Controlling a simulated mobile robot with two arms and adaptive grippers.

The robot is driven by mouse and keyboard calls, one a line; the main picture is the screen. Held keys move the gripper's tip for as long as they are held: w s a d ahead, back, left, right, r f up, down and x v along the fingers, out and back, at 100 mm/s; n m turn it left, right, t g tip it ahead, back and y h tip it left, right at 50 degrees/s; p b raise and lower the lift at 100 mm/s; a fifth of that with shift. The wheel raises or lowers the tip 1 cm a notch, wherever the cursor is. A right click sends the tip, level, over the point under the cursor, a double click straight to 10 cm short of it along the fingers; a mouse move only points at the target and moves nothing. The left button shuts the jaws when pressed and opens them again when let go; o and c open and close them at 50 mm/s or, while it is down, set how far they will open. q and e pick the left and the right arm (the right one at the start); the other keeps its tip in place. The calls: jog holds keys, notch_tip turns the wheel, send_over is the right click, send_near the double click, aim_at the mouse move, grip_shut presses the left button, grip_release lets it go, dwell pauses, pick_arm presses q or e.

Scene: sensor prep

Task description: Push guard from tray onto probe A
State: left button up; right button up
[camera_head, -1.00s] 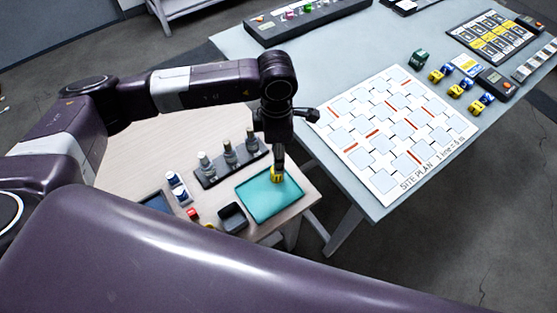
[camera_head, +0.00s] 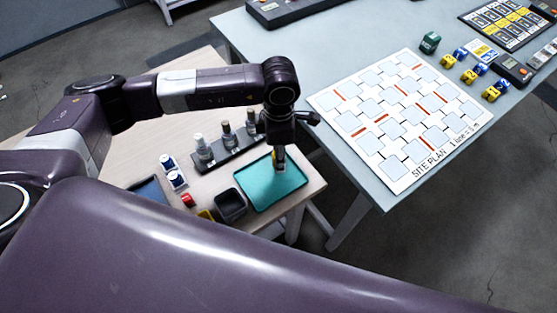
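My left gripper (camera_head: 279,168) points down over the teal tray (camera_head: 265,197), its tips near the tray's far right part. A small yellow piece, likely the guard (camera_head: 274,157), shows only as a sliver beside the fingers; the rest is hidden. I cannot tell whether the fingers are closed on it. Three upright probes, grey-topped (camera_head: 203,149), middle (camera_head: 226,134) and right (camera_head: 250,122), stand in a dark rack (camera_head: 229,161) left of the gripper. I cannot read which is probe A. My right gripper is not in view.
A dark open bin (camera_head: 230,204), a red item (camera_head: 188,199), a yellow item (camera_head: 206,215) and white bottles (camera_head: 173,171) sit left of the tray. A grey table with a site plan (camera_head: 395,120) stands to the right. My purple arm covers the foreground.

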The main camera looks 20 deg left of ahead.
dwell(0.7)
pick_arm(q)
jog(key=shift+c, duration=0.6)
jog(key=c, duration=0.7)
jog(key=shift+o, duration=0.2)
jog(key=shift+r+p, duration=1.1)
jog(key=shift+r, duration=1.45)
